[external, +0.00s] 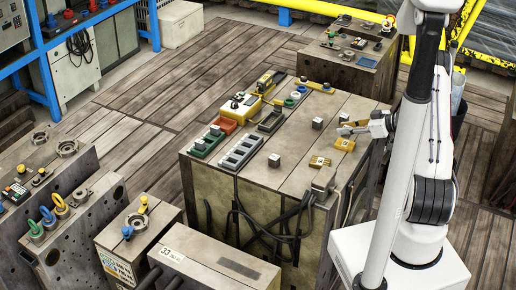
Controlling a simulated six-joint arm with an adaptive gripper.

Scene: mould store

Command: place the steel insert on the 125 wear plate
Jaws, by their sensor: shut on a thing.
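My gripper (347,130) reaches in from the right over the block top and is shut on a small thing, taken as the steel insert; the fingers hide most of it. A brass-coloured plate (345,144) lies just below the gripper in the picture; the gap between them is hard to judge. A second brass-coloured plate (320,161) lies nearer the front. The lettering is too small to read, so I cannot tell which is the 125 wear plate. Small grey steel cubes stand at the middle (317,123), behind the gripper (343,118) and at the left front (273,160).
A grey slotted tray (240,152), a green tray (207,142) and a dark tray (271,121) lie on the left of the block top. A yellow box (239,107) stands behind them. A grey bracket (323,183) is at the front edge. The centre is mostly clear.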

